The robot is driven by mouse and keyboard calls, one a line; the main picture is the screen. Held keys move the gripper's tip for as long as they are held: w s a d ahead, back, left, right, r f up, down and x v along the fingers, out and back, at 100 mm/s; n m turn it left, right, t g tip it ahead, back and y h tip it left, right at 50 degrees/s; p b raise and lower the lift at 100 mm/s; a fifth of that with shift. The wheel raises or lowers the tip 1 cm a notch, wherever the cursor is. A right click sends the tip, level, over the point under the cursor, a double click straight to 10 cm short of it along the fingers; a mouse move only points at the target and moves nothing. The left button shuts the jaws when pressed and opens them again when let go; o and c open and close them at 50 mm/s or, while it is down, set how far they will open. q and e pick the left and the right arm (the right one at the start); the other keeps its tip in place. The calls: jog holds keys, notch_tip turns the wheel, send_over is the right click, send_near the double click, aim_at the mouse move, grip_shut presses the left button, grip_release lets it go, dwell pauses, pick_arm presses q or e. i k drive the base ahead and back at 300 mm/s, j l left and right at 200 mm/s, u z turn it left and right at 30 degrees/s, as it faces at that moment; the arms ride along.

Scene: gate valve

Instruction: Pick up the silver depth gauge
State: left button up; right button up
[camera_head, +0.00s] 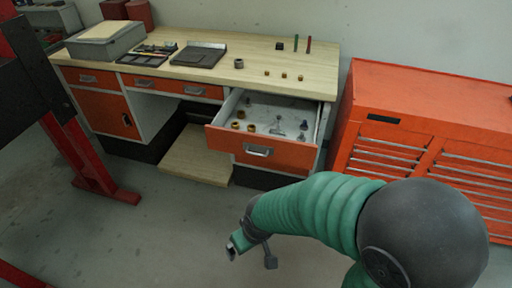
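The drawer (262,152) at the right of the desk is pulled open. In it, a small silver T-shaped piece (278,126) lies near the middle and looks like the depth gauge, though it is too small to be sure. My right gripper (251,257) hangs over the floor in front of the drawer, lower in the picture and apart from it. Its two fingers are spread and nothing shows between them. My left gripper is out of view.
Several brass fittings (240,114) and small dark parts (303,125) share the drawer. The wooden desktop (260,58) holds a tool tray, a dark flat case (198,55) and small parts. An orange tool chest (425,110) stands right; a red frame (80,150) stands left.

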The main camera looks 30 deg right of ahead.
aim_at(277, 132)
jog(key=z, duration=1.3)
